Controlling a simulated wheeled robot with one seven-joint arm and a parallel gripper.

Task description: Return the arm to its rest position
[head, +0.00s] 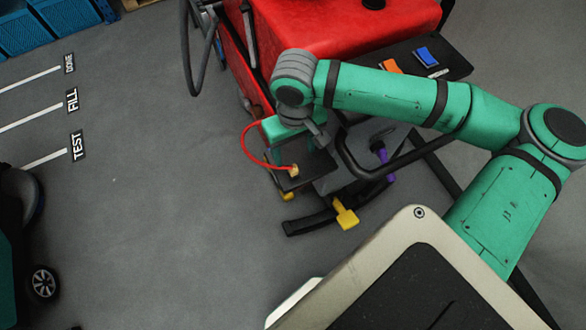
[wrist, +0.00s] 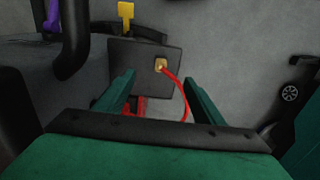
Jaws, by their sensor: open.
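My arm (head: 395,95) is green with grey joints and stretches from the right of the head view over to the red machine (head: 350,25). My gripper shows in the wrist view (wrist: 160,90) with its two green fingers spread apart. No object is clamped between them. A dark plate (wrist: 125,60) with a gold fitting (wrist: 160,64) and a curved red hose (wrist: 184,100) lies beyond the fingertips. In the head view the fitting (head: 293,171) and hose (head: 246,142) sit just below my wrist. The fingers are mostly hidden there.
A black bar (head: 370,170), a yellow lever (head: 346,214) and a purple handle (head: 381,151) are close to my wrist. A black shelf holds blue (head: 427,56) and orange (head: 391,66) items. Open grey floor (head: 150,200) lies left, with DONE, FILL and TEST markings.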

